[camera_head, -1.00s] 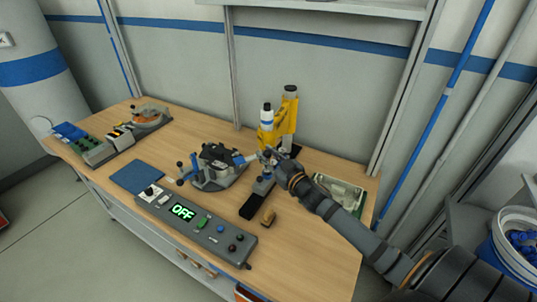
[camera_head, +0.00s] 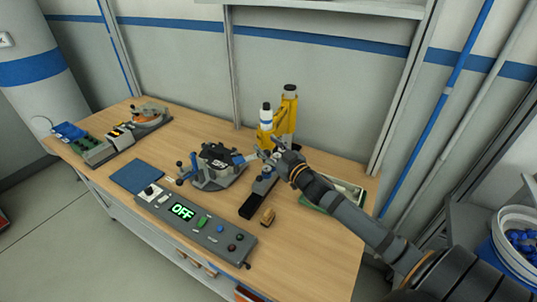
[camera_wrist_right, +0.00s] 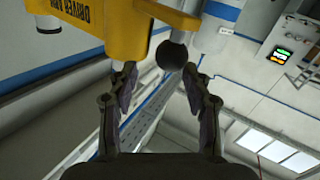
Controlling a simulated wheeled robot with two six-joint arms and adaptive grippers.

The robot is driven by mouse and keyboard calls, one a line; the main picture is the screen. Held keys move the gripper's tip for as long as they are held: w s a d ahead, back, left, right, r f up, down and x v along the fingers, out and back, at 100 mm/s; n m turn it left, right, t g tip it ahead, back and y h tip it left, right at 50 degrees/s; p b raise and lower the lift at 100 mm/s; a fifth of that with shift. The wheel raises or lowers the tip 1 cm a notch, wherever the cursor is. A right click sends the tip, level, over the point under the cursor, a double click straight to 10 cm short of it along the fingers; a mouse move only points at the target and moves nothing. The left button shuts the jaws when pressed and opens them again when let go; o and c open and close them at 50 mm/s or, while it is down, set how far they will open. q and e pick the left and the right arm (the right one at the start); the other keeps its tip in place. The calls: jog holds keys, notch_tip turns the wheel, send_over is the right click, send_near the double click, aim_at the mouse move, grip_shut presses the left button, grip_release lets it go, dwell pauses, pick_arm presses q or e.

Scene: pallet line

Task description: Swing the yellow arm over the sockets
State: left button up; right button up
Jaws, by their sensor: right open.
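In the right wrist view the yellow arm (camera_wrist_right: 118,22) carries the word "DRIVER" and has a black ball knob (camera_wrist_right: 172,54). My right gripper (camera_head: 276,148) is just in front of the yellow arm. In its wrist view the open fingers (camera_wrist_right: 160,76) are on either side of the knob's line, with a gap visible. A grey fixture with a dark block (camera_head: 217,158) sits to the left. I cannot make out the sockets. My left gripper is not in view.
A control box (camera_head: 195,222) reading OFF lies along the front edge. A blue mat (camera_head: 136,176), a dark rail (camera_head: 256,200) and a small tan piece (camera_head: 267,217) lie nearby. A green-edged tray (camera_head: 345,190) is partly behind my right arm.

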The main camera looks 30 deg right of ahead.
notch_tip(320, 180, up, 7)
jog(key=shift+d+f, duration=0.1)
jog(key=shift+f, duration=0.05)
dwell(0.4)
